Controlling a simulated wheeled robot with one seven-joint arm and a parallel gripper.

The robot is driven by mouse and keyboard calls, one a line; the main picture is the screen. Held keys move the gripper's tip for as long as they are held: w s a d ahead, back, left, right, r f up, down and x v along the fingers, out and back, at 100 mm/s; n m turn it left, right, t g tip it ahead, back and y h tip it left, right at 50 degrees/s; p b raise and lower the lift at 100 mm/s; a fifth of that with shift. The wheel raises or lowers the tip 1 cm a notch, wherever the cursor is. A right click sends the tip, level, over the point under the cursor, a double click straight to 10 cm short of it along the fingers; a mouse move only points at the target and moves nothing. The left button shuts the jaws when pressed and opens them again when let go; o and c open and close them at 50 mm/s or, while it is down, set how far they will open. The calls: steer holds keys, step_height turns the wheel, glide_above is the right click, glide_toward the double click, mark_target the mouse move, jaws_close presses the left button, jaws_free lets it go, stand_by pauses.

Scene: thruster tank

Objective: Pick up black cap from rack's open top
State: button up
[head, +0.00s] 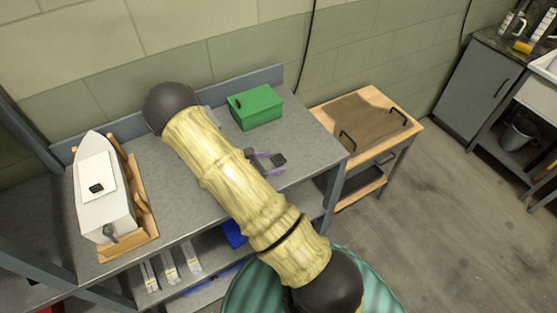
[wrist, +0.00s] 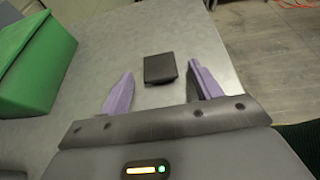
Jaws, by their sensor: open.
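The black cap (wrist: 160,68) is a small dark square block on the grey top of the rack (wrist: 130,40). In the head view the cap (head: 279,159) sits just right of my gripper (head: 268,162), whose purple fingers partly show past my arm. In the wrist view my gripper (wrist: 161,75) is open, with one purple finger on each side of the cap's line. The cap lies between and slightly beyond the fingertips, with gaps to both fingers. Nothing is held.
A green box (head: 256,107) stands behind the gripper, left in the wrist view. A white boat model (head: 105,215) in a wooden cradle, bearing a small black piece (head: 96,188), is at the left. A wooden table (head: 412,130) stands to the right. The rack top around the cap is clear.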

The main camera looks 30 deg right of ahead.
steer(key=shift+c, duration=0.2)
steer(key=c, duration=1)
steer(key=shift+r, duration=0.1)
step_height(320, 180, up, 18)
steer(key=b, duration=0.2)
steer(key=shift+b, duration=0.35)
